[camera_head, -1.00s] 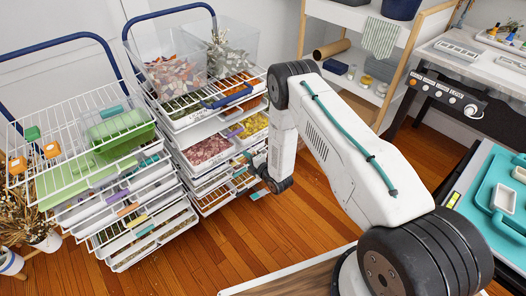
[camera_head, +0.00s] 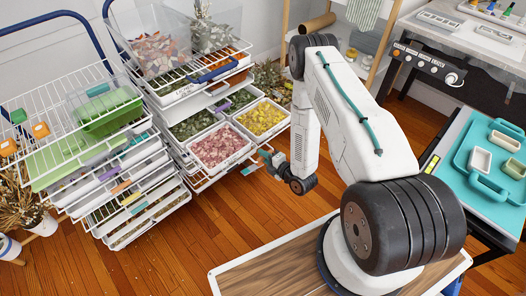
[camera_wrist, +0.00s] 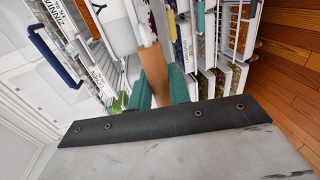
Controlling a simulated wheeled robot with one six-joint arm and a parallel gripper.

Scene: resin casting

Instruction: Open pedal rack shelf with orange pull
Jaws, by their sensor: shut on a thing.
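The right rack (camera_head: 112,47) has a white wire shelf (camera_head: 203,184) standing out from its front. Trays on this shelf hold pink petals (camera_head: 218,147), yellow petals (camera_head: 262,117) and green leaves (camera_head: 193,124). My gripper (camera_head: 268,161) is at the front corner of that shelf. In the wrist view, the teal fingers of my gripper (camera_wrist: 160,92) are closed on the orange-brown pull (camera_wrist: 154,65). In the head view the pull is small and its contact with the fingers is hard to see.
The left rack (camera_head: 62,93) stands close beside, with green containers (camera_head: 105,108) and labelled shelves. The wooden floor (camera_head: 165,250) in front is clear. A work table with a teal tray (camera_head: 480,150) is at the right. A white shelf unit (camera_head: 365,40) stands behind my arm.

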